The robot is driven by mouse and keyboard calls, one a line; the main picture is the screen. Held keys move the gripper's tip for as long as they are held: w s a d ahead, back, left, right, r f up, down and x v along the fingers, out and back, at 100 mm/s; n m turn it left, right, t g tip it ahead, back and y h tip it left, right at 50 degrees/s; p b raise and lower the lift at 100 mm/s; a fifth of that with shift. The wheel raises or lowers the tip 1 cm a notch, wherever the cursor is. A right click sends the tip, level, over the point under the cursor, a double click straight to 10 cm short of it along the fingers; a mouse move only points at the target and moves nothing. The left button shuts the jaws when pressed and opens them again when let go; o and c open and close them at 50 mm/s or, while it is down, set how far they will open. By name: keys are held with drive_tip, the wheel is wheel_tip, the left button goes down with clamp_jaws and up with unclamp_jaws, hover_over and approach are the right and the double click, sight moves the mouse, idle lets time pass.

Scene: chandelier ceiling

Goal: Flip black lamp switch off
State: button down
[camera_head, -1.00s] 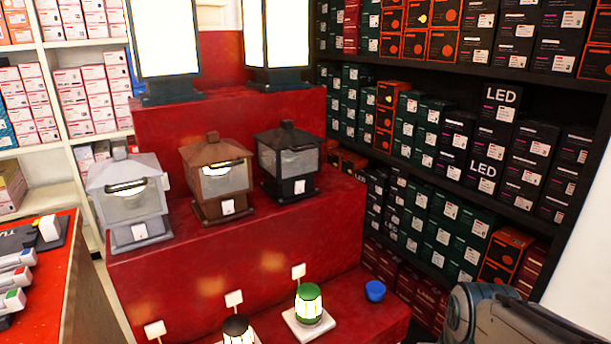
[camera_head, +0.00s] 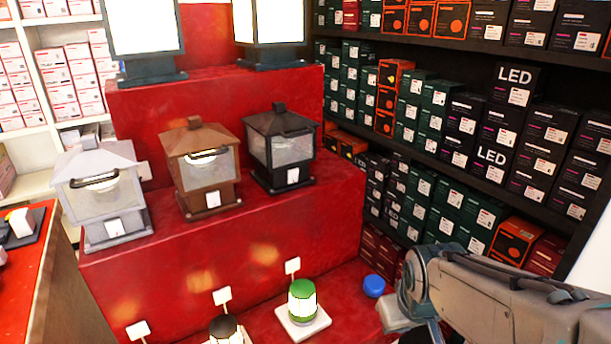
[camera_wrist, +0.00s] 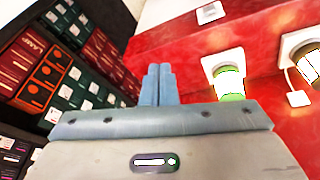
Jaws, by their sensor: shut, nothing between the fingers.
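A black lantern (camera_head: 280,148) stands upright at the right end of the middle red step. Its pane looks grey and unlit, with a white patch on its base. A small black-topped lamp (camera_head: 225,329) glows on the lowest step, cut off by the bottom edge. A green-topped lamp (camera_head: 302,300), lit, stands right of it and also shows in the wrist view (camera_wrist: 229,82). White plates (camera_head: 222,296) stand near the small lamps; I cannot tell if they are switches. My gripper (camera_wrist: 157,84) is shut and empty, right of the small lamps.
Brown (camera_head: 202,165) and grey (camera_head: 102,193) lanterns stand left of the black lantern. A blue round object (camera_head: 373,286) sits close to my arm. Dark shelves of boxes (camera_head: 480,120) line the right side. A red-topped counter (camera_head: 22,275) is at left.

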sight(295, 172)
drive_tip(key=w+a+r+n+t+y+b, duration=0.25)
drive_tip(key=w+n+t, duration=0.6)
drive_tip(key=w, duration=0.65)
drive_tip(key=w+a+r+n+t+y+b, duration=0.2)
drive_tip(key=a+r+n+y, duration=0.6)
drive_tip(key=n, duration=0.6)
drive_tip(key=shift+w+a+r+t+y+b, duration=0.15)
drive_tip(key=shift+a+t+y+b, duration=0.25)
drive_tip(key=shift+a+t, duration=0.4)
drive_tip(key=shift+d, duration=0.1)
drive_tip(key=b+x, duration=0.1)
drive_tip(key=x, duration=1.3)
drive_tip(key=shift+r, duration=0.15)
drive_tip(key=shift+d, duration=0.1)
